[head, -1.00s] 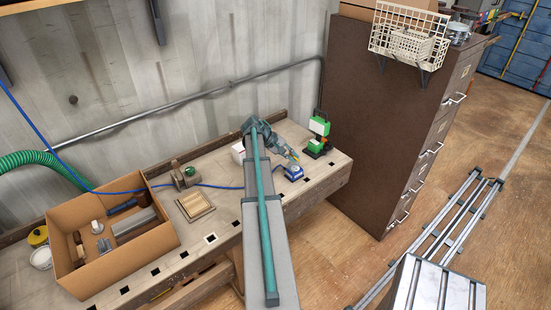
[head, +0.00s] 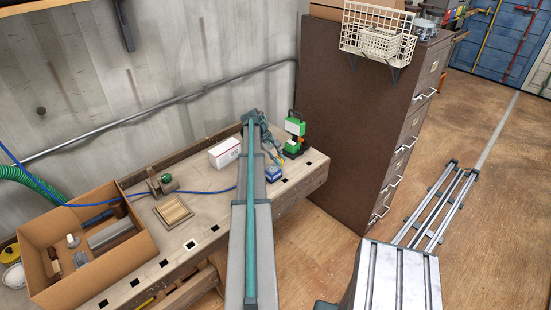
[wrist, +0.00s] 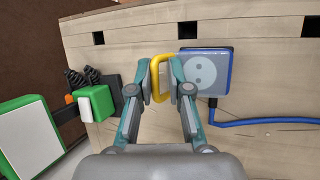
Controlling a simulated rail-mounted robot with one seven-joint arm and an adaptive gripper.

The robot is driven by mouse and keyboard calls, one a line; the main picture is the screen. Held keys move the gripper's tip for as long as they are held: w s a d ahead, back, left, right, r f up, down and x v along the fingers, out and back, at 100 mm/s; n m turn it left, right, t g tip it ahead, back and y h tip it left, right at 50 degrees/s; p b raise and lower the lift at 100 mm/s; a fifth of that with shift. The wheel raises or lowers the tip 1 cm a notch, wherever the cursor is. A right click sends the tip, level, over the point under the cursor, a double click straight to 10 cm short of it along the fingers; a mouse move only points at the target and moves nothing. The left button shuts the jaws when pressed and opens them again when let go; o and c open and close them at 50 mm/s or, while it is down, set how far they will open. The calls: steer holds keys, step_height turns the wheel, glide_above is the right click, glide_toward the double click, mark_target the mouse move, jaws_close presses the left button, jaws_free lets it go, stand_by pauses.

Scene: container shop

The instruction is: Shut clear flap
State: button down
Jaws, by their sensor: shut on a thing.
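My gripper (wrist: 161,80) is shut on this yellow rim, with a fingertip on each side. In the head view my gripper (head: 276,158) is just behind the box, partly hidden by my arm.
A green-and-white device (head: 295,128) stands close by at the bench's right end. A blue cable (wrist: 265,122) runs from the box along the bench. A white carton (head: 224,152), a wooden tray (head: 174,213) and a cardboard box (head: 135,252) lie left. A brown cabinet (head: 350,120) stands right.

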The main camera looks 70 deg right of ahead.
steer(key=shift+d+f+y, duration=0.4)
steer(key=shift+f+t, duration=0.15)
steer(key=shift+t, duration=0.25)
steer(key=shift+s+a+f, duration=0.1)
steer(key=c, duration=1.3)
jaws_free()
steer(key=v, duration=1.2)
steer(key=shift+d, duration=0.2)
